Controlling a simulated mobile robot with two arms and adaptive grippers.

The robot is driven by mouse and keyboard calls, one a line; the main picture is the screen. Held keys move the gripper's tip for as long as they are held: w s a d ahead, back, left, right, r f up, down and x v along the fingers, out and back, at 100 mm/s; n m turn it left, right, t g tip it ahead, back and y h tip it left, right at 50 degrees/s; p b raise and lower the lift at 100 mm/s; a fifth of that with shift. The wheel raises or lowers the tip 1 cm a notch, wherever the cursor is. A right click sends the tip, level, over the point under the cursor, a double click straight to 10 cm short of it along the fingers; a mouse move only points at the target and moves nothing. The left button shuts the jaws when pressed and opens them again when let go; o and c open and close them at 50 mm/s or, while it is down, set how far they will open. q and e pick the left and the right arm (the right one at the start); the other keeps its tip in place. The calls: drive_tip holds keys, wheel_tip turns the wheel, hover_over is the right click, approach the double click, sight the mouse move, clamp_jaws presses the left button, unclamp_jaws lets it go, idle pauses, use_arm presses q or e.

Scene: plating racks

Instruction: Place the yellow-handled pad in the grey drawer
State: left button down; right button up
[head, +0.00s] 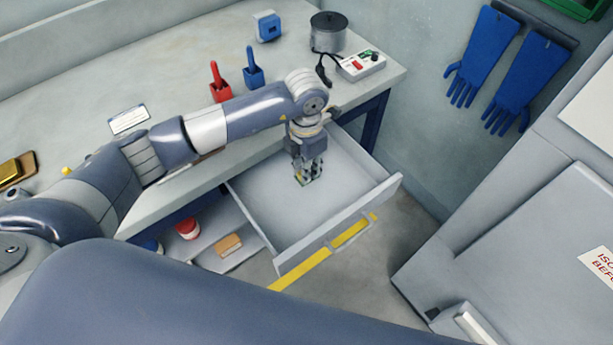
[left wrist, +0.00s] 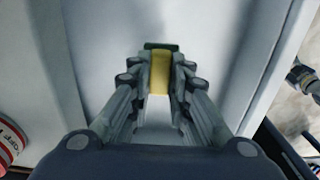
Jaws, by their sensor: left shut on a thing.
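My left gripper (head: 307,175) points down inside the open grey drawer (head: 268,203), over its floor. In the left wrist view the left gripper (left wrist: 160,85) is shut on the yellow handle of the pad (left wrist: 160,72). A dark green edge of the pad shows just beyond the fingertips. In the head view the pad is mostly hidden by the fingers, and I cannot tell whether it touches the drawer floor. The drawer is empty apart from what I hold. My right gripper is not in view.
A bench (head: 75,95) carries a red-handled tool (head: 220,85), a blue-handled one (head: 253,70), a metal pot (head: 328,32) and a switch box (head: 361,66). A lower shelf left of the drawer holds a red-lidded jar (head: 188,229) and a brush (head: 229,244). A grey cabinet (head: 520,230) stands at right.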

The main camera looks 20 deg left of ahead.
use_arm(q)
wheel_tip(320, 180, down, 2)
drive_tip(key=shift+a, duration=0.1)
wheel_tip(320, 180, down, 4)
drive_tip(key=shift+r+p, duration=0.15)
drive_tip(key=shift+p, duration=0.3)
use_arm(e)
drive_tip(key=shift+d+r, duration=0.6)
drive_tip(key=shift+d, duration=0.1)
